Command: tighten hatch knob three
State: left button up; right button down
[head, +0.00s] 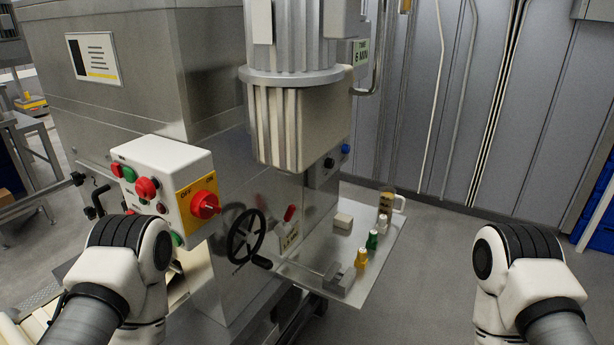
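No hatch knob numbered three can be made out. Small black knobs (78,178) stick out at the left of the steel machine (200,120), behind the control box; whether they are hatch knobs I cannot tell. A black handwheel (246,237) with a side handle is on the machine's front, and a red-handled lever (289,213) is to its right. My two arms reach in at the lower left and lower right, but only their links show. Neither gripper is in view.
A white control box (161,165) with colored buttons and a red rotary switch (205,204) juts out near my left arm. A steel shelf (385,262) holds several small bottles, a jug (386,202) and a pale block (343,221). Floor at the right is clear.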

aim_at(90, 212)
jog(key=u, duration=1.35)
jog(key=i+j+z, duration=0.15)
jog(key=z, duration=0.2)
jog(key=i+j+z, duration=0.15)
jog(key=z, duration=0.2)
jog(key=i+j+z, duration=0.1)
jog(key=j+z, duration=0.25)
jog(key=l, duration=0.1)
